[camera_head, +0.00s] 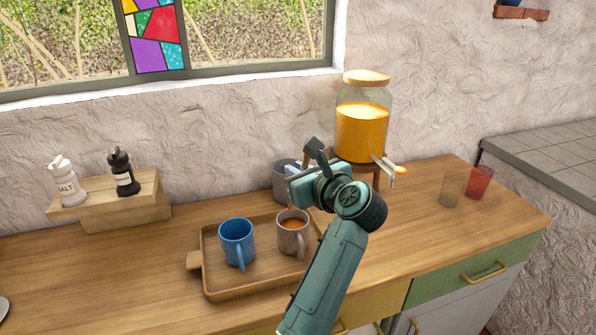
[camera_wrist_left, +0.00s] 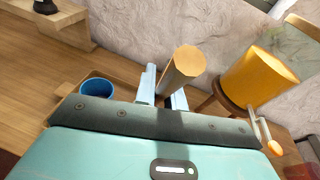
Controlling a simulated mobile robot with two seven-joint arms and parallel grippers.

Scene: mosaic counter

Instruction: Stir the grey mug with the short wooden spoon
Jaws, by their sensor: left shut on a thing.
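The grey mug (camera_head: 289,238) has a brownish tint, holds an orange-brown liquid and stands upright on the wooden tray (camera_head: 208,262), right of a blue mug (camera_head: 237,240). My left gripper (camera_head: 293,172) is behind and above it, in front of a grey container (camera_head: 282,186) by the wall. In the left wrist view, my left gripper (camera_wrist_left: 163,92) is shut on the wooden spoon (camera_wrist_left: 182,65), whose thick handle end points up towards the camera. The spoon's lower part is hidden, so I cannot tell whether it is inside the container. My right gripper is out of view.
A glass dispenser (camera_head: 362,130) of orange liquid with a tap stands close right of my left gripper. Two glasses, one clear (camera_head: 452,187) and one red (camera_head: 480,183), stand at the right. Salt and pepper mills sit on a wooden block (camera_head: 120,205) at the left.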

